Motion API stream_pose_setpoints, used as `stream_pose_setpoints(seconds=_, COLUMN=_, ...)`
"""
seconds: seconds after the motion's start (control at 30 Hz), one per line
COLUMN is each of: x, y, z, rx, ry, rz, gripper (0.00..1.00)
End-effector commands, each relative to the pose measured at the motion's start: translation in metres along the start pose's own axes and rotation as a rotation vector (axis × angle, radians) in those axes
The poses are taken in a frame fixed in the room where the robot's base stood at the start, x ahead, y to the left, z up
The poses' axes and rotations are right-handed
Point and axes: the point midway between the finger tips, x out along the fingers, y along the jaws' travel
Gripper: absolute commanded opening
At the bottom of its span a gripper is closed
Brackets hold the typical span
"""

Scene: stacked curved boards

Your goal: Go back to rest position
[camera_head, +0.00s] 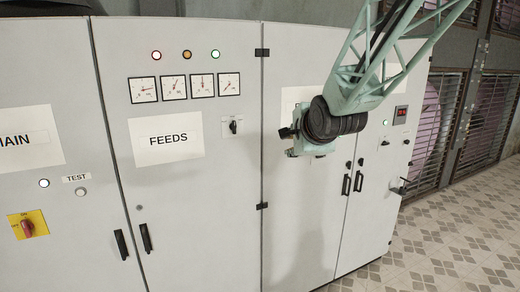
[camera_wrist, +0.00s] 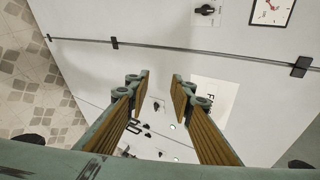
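My gripper shows in the wrist view (camera_wrist: 161,82) with its two padded fingers apart and nothing between them. In the head view, my pale green arm comes in from the upper right and ends in a black wrist joint in front of the right part of the cabinet (camera_head: 232,255). The fingers are hard to make out there. In the wrist view, the cabinet front fills most of the picture beyond the fingers. I cannot tell the exact gap to it, and I see no contact.
The cabinet carries a FEEDS label (camera_head: 168,138), several gauges (camera_head: 173,87), a black rotary switch (camera_head: 235,127), a red switch on a yellow plate (camera_head: 28,225) and door handles (camera_head: 146,238). Tiled floor (camera_head: 450,235) lies open at right. Slatted metal gates (camera_head: 490,120) stand behind.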

Motion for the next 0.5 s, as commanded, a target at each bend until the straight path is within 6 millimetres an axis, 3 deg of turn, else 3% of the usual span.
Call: stream_pose_setpoints(seconds=0.5, x=-0.094, y=0.068, z=-0.032, rx=-0.357, ry=0.041, rz=0.170, gripper=0.22)
